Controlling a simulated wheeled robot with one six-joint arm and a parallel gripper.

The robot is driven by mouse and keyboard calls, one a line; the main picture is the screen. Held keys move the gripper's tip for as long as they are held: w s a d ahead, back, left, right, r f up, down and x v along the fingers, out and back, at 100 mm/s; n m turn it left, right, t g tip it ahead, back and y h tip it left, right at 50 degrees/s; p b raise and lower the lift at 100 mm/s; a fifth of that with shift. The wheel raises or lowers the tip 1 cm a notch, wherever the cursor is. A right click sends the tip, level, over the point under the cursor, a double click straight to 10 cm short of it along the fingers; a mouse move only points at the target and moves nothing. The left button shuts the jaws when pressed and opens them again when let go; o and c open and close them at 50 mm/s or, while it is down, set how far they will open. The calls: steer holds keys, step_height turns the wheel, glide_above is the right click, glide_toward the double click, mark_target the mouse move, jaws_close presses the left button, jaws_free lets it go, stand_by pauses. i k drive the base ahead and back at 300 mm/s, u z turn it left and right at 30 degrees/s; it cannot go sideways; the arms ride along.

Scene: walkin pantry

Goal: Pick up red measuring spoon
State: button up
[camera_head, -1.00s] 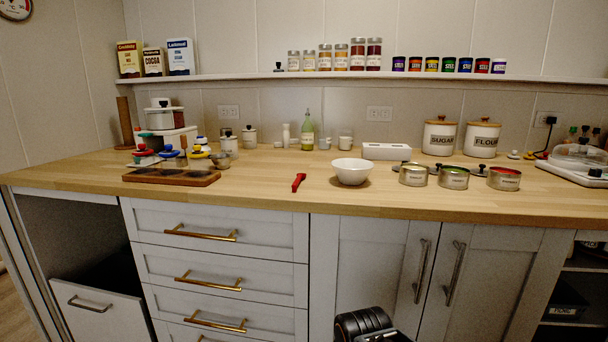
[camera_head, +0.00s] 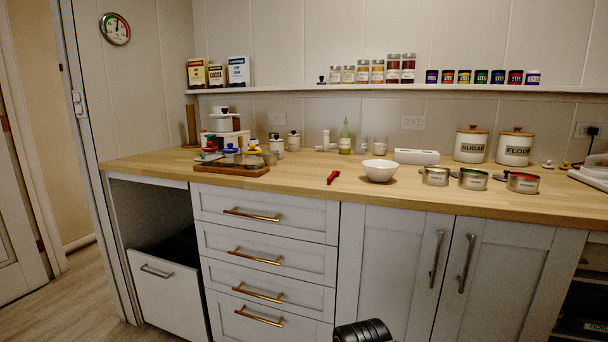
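The red measuring spoon (camera_head: 333,177) lies flat on the wooden counter (camera_head: 300,181), near its front edge and just left of a white bowl (camera_head: 380,171). Nothing touches it. A dark, rounded part of my arm shows at the bottom edge of the head view, in front of the cabinet and well below the counter. My gripper's fingers are not in view.
Left of the spoon is a dark wooden tray (camera_head: 232,171) with small pots behind it. Right of the bowl stand several open tins (camera_head: 473,179). Canisters (camera_head: 471,145) stand at the back. Drawers and cabinet doors front the counter. A lower drawer (camera_head: 162,298) at left juts out.

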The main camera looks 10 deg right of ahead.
mark_target(336, 173)
steer(key=u, duration=0.1)
steer(key=i, duration=0.85)
steer(key=z, duration=0.25)
